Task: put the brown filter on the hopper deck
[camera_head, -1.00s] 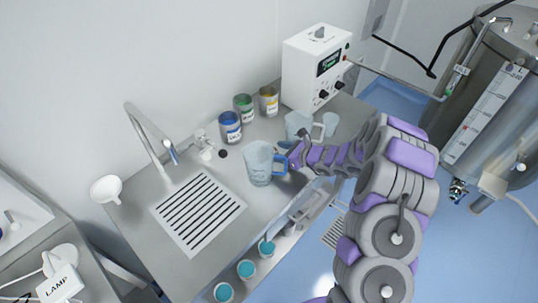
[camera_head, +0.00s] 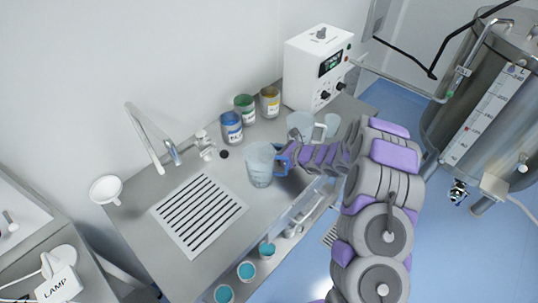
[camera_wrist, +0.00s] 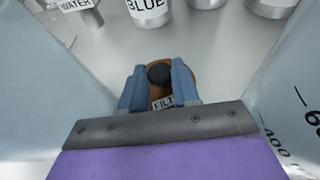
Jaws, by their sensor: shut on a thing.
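The brown filter (camera_wrist: 187,76) has a black knob on top and a partly cut-off label reading "FILT". In the wrist view it sits between the blue fingers of my gripper (camera_wrist: 158,88), which is shut on it. In the head view my gripper (camera_head: 283,157) is low over the grey counter, right beside a clear beaker (camera_head: 259,168). The filter cannot be made out there. I cannot tell which surface is the hopper deck.
A second clear beaker (camera_head: 300,124) stands behind my gripper. Blue (camera_head: 231,128), green (camera_head: 244,107) and yellow (camera_head: 270,101) cans line the wall by a white control box (camera_head: 316,68). A tap (camera_head: 150,140) and drain grille (camera_head: 198,213) lie left. A steel tank (camera_head: 480,95) stands right.

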